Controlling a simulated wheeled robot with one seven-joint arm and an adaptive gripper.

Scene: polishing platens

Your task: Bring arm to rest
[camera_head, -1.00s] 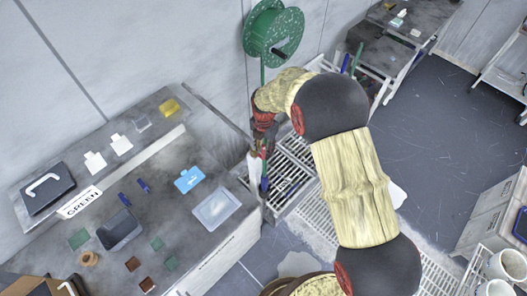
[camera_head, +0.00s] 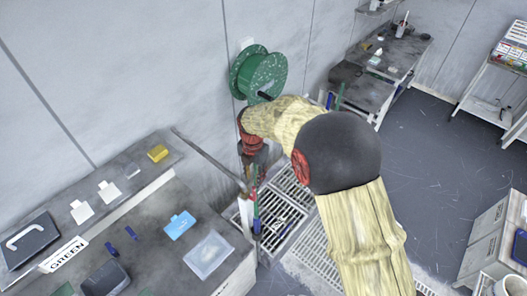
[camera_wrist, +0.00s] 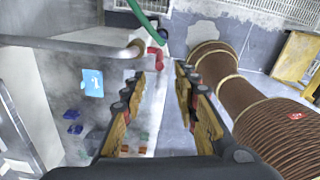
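My arm reaches from the lower right toward the wall, with its wrist bent downward. In the head view my gripper (camera_head: 250,195) hangs beside the right end of the grey workbench (camera_head: 150,220), partly hard to make out. In the wrist view my gripper (camera_wrist: 165,78) has its two fingers apart. I see nothing held between them. The bench surface and floor show below the fingers.
A green reel (camera_head: 258,73) is on the wall behind my wrist. A grey rail (camera_head: 210,158) runs close to my gripper. A white rack (camera_head: 285,205) stands right of the bench. Another table (camera_head: 375,60) stands farther back. Open floor (camera_head: 430,140) lies to the right.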

